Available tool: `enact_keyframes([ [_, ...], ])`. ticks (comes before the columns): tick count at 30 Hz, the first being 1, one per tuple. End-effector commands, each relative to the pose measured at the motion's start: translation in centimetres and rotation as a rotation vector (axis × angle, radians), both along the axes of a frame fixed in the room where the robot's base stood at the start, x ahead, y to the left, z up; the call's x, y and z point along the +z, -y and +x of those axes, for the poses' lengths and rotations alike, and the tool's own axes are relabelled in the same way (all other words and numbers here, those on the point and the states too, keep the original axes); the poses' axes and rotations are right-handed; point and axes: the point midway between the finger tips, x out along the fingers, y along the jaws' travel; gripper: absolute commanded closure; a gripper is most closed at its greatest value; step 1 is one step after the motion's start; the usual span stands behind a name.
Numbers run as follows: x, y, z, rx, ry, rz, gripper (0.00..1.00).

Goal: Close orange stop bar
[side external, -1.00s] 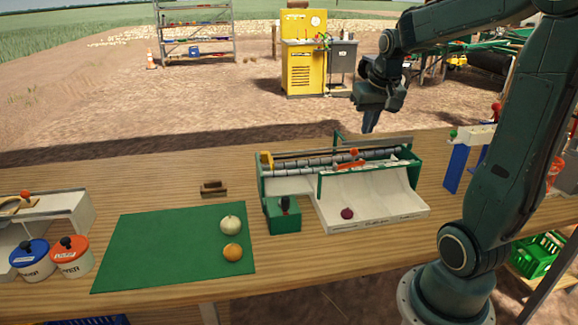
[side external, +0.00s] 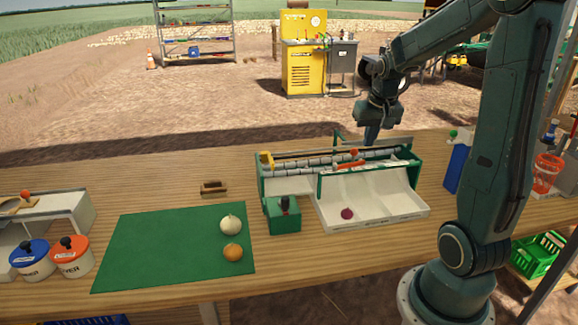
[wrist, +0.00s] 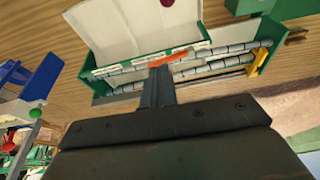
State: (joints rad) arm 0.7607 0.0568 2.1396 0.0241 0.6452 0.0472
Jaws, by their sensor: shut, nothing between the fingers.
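The orange stop bar (side external: 347,165) lies across the roller lane of the green and white onion elevator (side external: 318,182), with an orange knob above it. It also shows in the wrist view (wrist: 170,57), just beyond my fingertips. My gripper (side external: 371,141) is shut and empty, pointing down over the back of the elevator, to the right of the bar. In the wrist view my shut fingers (wrist: 160,72) overlap the rollers close to the bar. I cannot tell whether they touch it.
A purple onion (side external: 347,213) lies in the elevator's white tray. A yellow piece (side external: 266,160) stands at the rollers' left end. A green mat (side external: 160,248) holds a white onion (side external: 231,225) and an orange-brown onion (side external: 232,252). A blue stand (side external: 456,168) is at right.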

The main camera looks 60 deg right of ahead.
Motion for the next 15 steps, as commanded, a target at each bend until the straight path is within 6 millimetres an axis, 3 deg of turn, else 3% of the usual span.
enact_keyframes([
  [9,-4.4,0.9,0.8,0.0,-0.003,0.004,1.0],
  [15,-5.5,2.3,2.1,0.0,-0.001,0.001,1.0],
])
